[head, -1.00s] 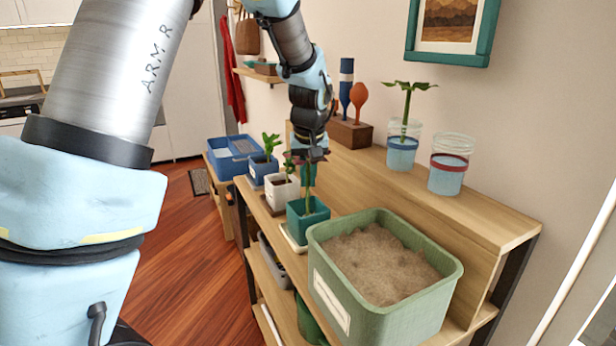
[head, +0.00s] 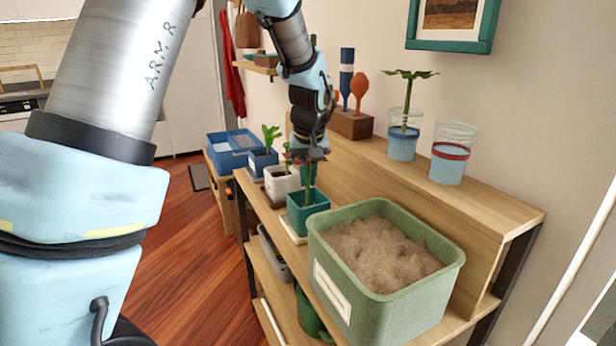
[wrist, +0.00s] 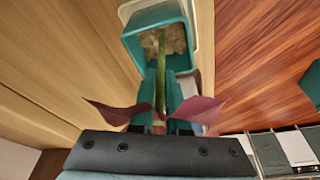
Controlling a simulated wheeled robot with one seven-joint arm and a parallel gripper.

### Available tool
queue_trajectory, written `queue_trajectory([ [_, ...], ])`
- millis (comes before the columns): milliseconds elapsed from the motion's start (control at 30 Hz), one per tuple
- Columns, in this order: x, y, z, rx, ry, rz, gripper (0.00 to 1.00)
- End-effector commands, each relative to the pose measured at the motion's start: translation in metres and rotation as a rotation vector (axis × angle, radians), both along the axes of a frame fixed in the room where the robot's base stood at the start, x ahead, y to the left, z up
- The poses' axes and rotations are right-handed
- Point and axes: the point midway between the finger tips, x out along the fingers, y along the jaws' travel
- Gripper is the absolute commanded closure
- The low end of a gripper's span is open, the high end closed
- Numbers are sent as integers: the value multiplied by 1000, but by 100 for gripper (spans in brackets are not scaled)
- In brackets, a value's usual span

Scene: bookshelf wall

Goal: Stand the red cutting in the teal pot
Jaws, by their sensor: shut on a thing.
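My gripper (head: 309,170) is shut on the red cutting and hangs just above the teal pot. In the wrist view the red cutting (wrist: 163,70) has a green stem between the fingers and dark red leaves spread to both sides. Its stem points down into the teal pot (head: 307,217), and the lower end meets the pale soil inside. How deep it sits cannot be told. The teal pot also shows in the wrist view (wrist: 146,22). It stands on a pale saucer on the bench.
A green tub of soil (head: 335,295) stands close in front of the pot. A white pot (head: 282,188) and a blue pot (head: 262,162) with plants stand behind. A blue-banded glass (head: 402,143) with a green cutting and a red-banded glass (head: 448,165) stand on the raised shelf.

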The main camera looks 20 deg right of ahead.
Motion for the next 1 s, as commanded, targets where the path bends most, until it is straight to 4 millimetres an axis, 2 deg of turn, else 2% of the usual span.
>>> queue_trajectory([
  [33, 0, 0, 0, 0, 0, 0, 100],
  [67, 0, 0, 0, 0, 0, 0, 84],
  [333, 0, 0, 0, 0, 0, 0, 54],
  [367, 0, 0, 0, 0, 0, 0, 52],
  [533, 0, 0, 0, 0, 0, 0, 52],
  [767, 0, 0, 0, 0, 0, 0, 27],
  [1000, 0, 0, 1, 0, 0, 0, 27],
])
